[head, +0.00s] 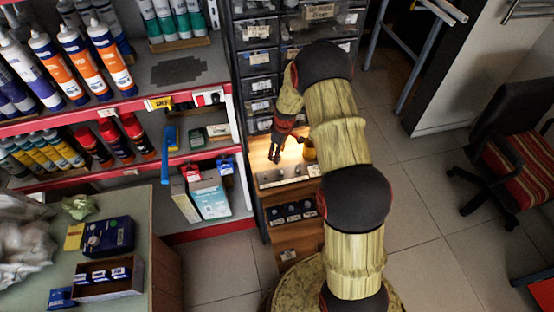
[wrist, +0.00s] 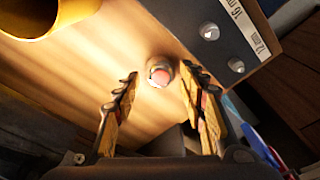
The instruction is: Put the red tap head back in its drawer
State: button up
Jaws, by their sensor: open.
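The red tap head (wrist: 159,72) shows in the wrist view as a small metal piece with a pinkish-red top on a lit wooden surface (wrist: 95,75). My gripper (wrist: 157,75) is open, one finger to either side of the tap head in the picture. I cannot tell whether the fingers touch it. In the head view my gripper (head: 277,152) points down over the lit wooden shelf in the cabinet; the tap head cannot be made out there. Below the shelf, a pulled-out drawer (head: 291,226) shows dark compartments with pale labels.
A grey strip (head: 284,175) with knobs runs along the shelf front; its size labels show in the wrist view (wrist: 240,25). A yellow round thing (wrist: 45,12) stands near my gripper. Small drawers (head: 260,58) rise above. Red-edged shelves (head: 150,168) flank the left.

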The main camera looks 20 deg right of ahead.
notch_tip(320, 180, down, 2)
jog(key=shift+w+a+f, duration=0.1)
jog(key=shift+w+f, duration=0.05)
jog(key=shift+f, duration=0.05)
jog(key=shift+c, duration=0.2)
jog(key=shift+r, duration=0.1)
jog(key=c, duration=1)
